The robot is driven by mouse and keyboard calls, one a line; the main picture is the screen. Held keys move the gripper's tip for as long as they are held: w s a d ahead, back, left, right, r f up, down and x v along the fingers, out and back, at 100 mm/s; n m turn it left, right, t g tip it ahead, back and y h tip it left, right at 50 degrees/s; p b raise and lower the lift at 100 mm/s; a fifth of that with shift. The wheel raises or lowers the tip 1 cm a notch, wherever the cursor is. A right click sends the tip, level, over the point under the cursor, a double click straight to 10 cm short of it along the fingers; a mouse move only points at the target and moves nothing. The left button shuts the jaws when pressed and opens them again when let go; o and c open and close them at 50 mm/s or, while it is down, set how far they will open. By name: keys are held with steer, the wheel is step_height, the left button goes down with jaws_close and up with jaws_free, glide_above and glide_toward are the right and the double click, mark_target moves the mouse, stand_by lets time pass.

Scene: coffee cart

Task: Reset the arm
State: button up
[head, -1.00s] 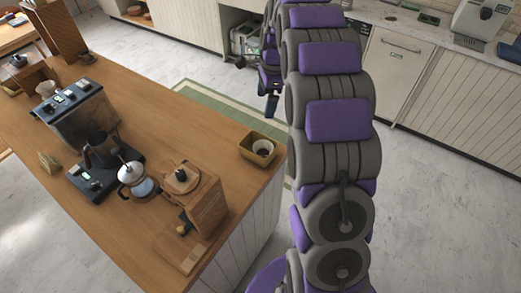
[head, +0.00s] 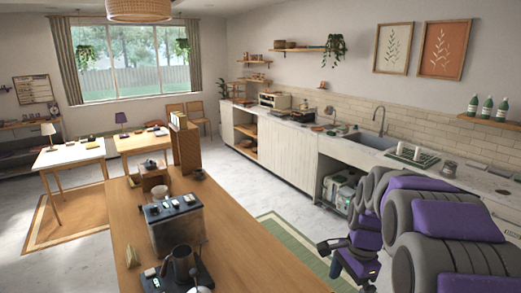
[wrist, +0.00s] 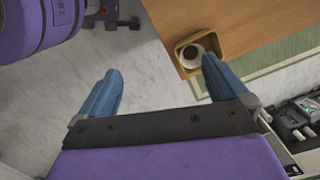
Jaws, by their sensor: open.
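My gripper (wrist: 163,68) shows in the wrist view with its two blue fingers spread wide apart and nothing between them. It hangs above the pale floor, near the corner of the wooden cart top (wrist: 240,30). A small tan bin (wrist: 187,69) with a white-rimmed round thing in it sits on that corner, close to the right fingertip in the picture. In the head view my grey and purple arm fills the lower right. I cannot make out the fingers there.
The wooden counter (head: 140,222) carries a coffee machine (head: 175,222) and a dark pitcher (head: 182,264). A sink counter (head: 345,150) runs along the right wall. Tables (head: 70,157) stand at the back left. Floor beside the green rug (head: 290,242) is open.

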steer(key=s+a+f+n, duration=0.1)
steer(key=s+n, duration=0.4)
steer(key=s, duration=0.5)
steer(key=s+a+n+g+h, duration=0.1)
steer(key=s+a+n, duration=0.3)
steer(key=s, duration=0.6)
steer(key=s+a+f+n, duration=0.1)
steer(key=s+n, duration=0.4)
steer(key=s, duration=0.5)
steer(key=shift+a+f+n+b, duration=0.35)
steer(key=shift+a+n+b, duration=0.05)
steer(key=shift+a, duration=0.4)
